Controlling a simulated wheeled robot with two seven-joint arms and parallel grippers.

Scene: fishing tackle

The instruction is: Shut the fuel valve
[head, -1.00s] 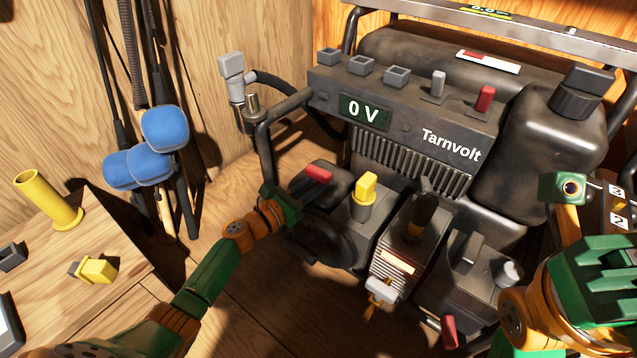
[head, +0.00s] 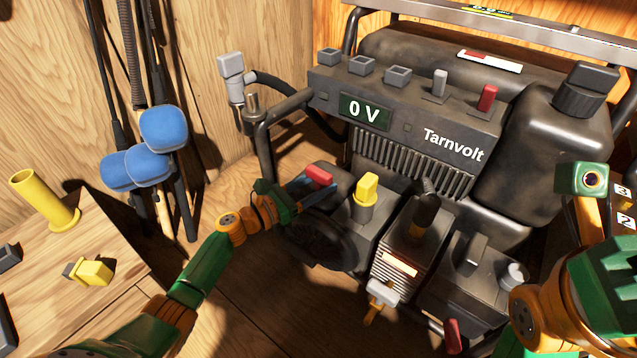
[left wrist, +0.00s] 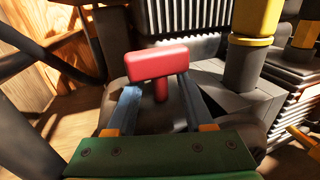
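A red T-shaped handle (head: 318,175), which looks like the fuel valve, sits at the left of the dark generator (head: 492,208). It also shows in the left wrist view (left wrist: 157,62), with its crossbar on top and a short red stem below. My left gripper (head: 312,184) is at this handle. In the left wrist view its two fingers (left wrist: 158,88) are apart, one on each side of the stem, with gaps showing; the crossbar hides their tips. Part of my right arm shows at the right edge; its fingertips cannot be made out.
A yellow knob (head: 366,188) stands close to the right of the red handle. A second red lever (head: 452,335) is low at the front. A grey rail (head: 262,150) rises behind my left gripper. A wooden bench (head: 110,255) with yellow parts is at left.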

